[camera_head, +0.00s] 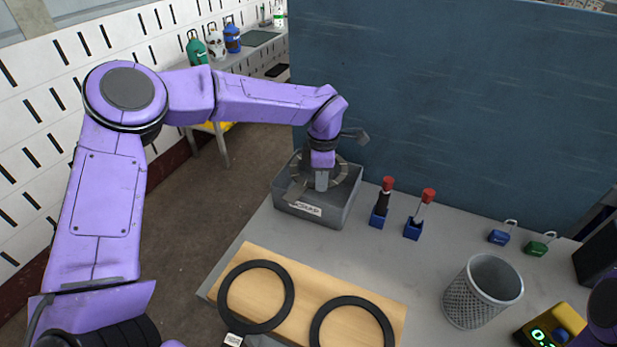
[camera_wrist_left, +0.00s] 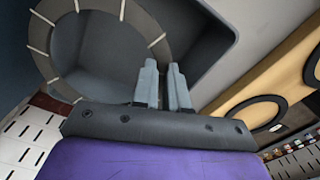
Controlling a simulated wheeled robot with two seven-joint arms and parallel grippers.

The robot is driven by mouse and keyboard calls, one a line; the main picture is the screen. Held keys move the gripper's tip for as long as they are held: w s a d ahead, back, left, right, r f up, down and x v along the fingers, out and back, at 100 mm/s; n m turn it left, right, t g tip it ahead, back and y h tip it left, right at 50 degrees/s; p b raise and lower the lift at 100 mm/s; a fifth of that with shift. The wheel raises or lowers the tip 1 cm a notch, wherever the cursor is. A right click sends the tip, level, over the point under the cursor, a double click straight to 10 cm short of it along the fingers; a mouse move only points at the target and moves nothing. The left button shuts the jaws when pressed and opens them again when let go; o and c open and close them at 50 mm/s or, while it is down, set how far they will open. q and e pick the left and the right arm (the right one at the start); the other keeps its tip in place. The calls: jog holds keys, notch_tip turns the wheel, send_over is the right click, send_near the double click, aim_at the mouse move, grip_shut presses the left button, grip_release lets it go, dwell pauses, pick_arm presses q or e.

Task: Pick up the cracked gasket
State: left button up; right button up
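A grey-brown ring with pale radial marks (camera_wrist_left: 155,35) lies in the grey scrap bin (camera_head: 310,215); it also shows in the head view (camera_head: 342,171). I cannot tell whether it is the cracked gasket. Two black ring gaskets lie on the wooden board: one on the left (camera_head: 226,293) and one on the right (camera_head: 318,322); no crack is clear on either. My left gripper (camera_head: 321,186) points down into the bin beside the ring. My right gripper is out of view.
The wooden board (camera_head: 300,290) lies at the table's front left. Two red-capped tools (camera_head: 387,184) (camera_head: 428,195) stand in blue holders right of the bin. A wire mesh basket (camera_head: 482,290), two padlocks (camera_head: 499,237) (camera_head: 538,246) and a yellow device (camera_head: 550,328) are farther right. A blue wall (camera_head: 450,100) stands behind.

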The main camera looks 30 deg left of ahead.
pick_arm(q)
grip_shut()
jog(key=shift+r, duration=0.4)
notch_tip(320, 180, up, 3)
jog(key=shift+r+b, duration=0.1)
jog(key=shift+b, duration=0.45)
jog(key=s+d+r+b, duration=0.3)
jog(key=s+r, duration=0.6)
jog(key=s, duration=0.4)
jog(key=shift+s+d+r+b, duration=0.15)
jog(key=shift+s+r+b, duration=0.1)
jog(key=shift+s+b, duration=0.1)
